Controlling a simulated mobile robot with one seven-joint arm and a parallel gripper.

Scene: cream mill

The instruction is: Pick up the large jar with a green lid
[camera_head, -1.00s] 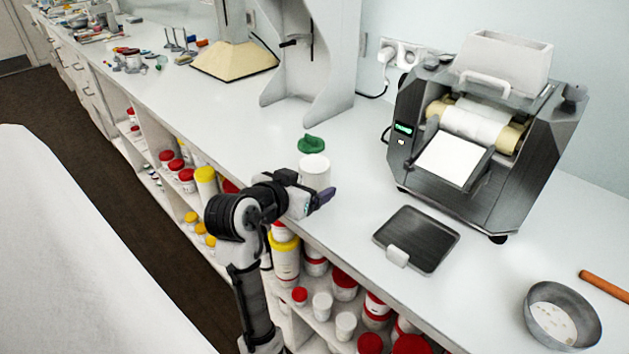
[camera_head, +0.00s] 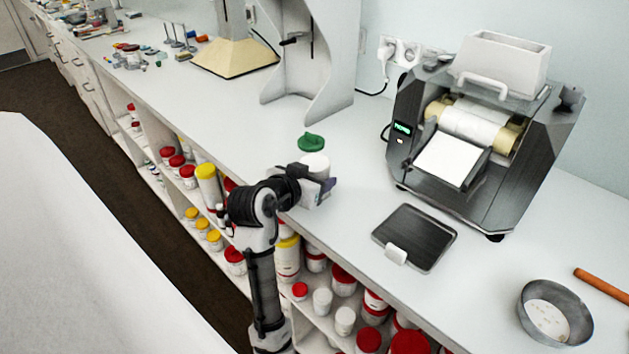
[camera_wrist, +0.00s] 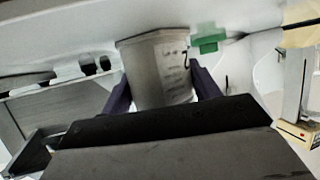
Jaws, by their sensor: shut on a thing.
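A large white jar (camera_head: 314,162) stands at the front edge of the counter in the head view. A green lid-like piece (camera_head: 311,142) shows just behind it. In the wrist view the jar (camera_wrist: 158,72), with some dark print, is between my two fingers, and the green piece (camera_wrist: 208,40) is apart, to its right. The jar's own top looks white in the head view. My gripper (camera_head: 318,187) is shut on the jar, with a finger on each side (camera_wrist: 162,88). I cannot tell whether the jar is clear of the counter.
A steel machine with rollers (camera_head: 480,140) stands to the right, with a dark flat tray (camera_head: 415,238) in front of it. A metal bowl (camera_head: 556,312) is at far right. A white stand (camera_head: 320,60) is behind. Shelves below hold several lidded jars (camera_head: 288,258). Counter left of the jar is clear.

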